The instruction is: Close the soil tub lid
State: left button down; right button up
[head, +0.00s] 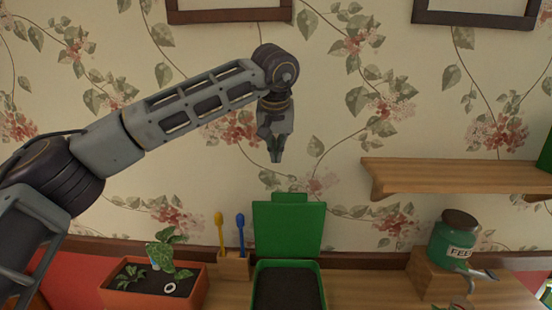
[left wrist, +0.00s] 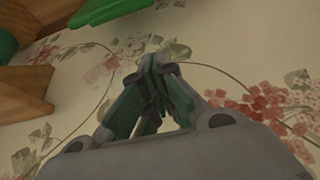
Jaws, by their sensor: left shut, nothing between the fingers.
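The green soil tub (head: 258,293) stands on the wooden table at the bottom centre of the head view, with dark soil (head: 288,288) inside. Its green lid (head: 289,230) stands upright at the tub's back edge, open, with a tab on top. My left gripper (head: 276,158) points down in front of the wallpaper, above the lid's top and slightly left of it, apart from it. Its fingers are shut and empty. In the left wrist view the shut fingers (left wrist: 152,108) show against the wallpaper. My right gripper is not in view.
An orange planter (head: 190,290) with leafy plants stands left. A wooden holder (head: 233,267) with yellow and blue tools stands beside the tub. A shelf (head: 450,176) juts out at right, above a green jar (head: 452,242) on a wooden block.

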pick_arm(q)
jog(key=p+x, duration=0.1)
jog(key=x, duration=0.8)
jog(key=shift+w+f, duration=0.1)
jog(key=shift+f, duration=0.1)
jog(key=shift+s, duration=0.3)
jog(key=shift+s+d+f+p, duration=0.15)
jog(key=shift+s+p, duration=0.25)
jog(key=shift+s, duration=1.25)
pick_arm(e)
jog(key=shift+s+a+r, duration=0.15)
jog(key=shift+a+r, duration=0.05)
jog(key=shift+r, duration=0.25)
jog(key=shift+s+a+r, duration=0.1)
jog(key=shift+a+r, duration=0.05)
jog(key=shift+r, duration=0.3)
pick_arm(q)
jog(key=shift+s, duration=0.1)
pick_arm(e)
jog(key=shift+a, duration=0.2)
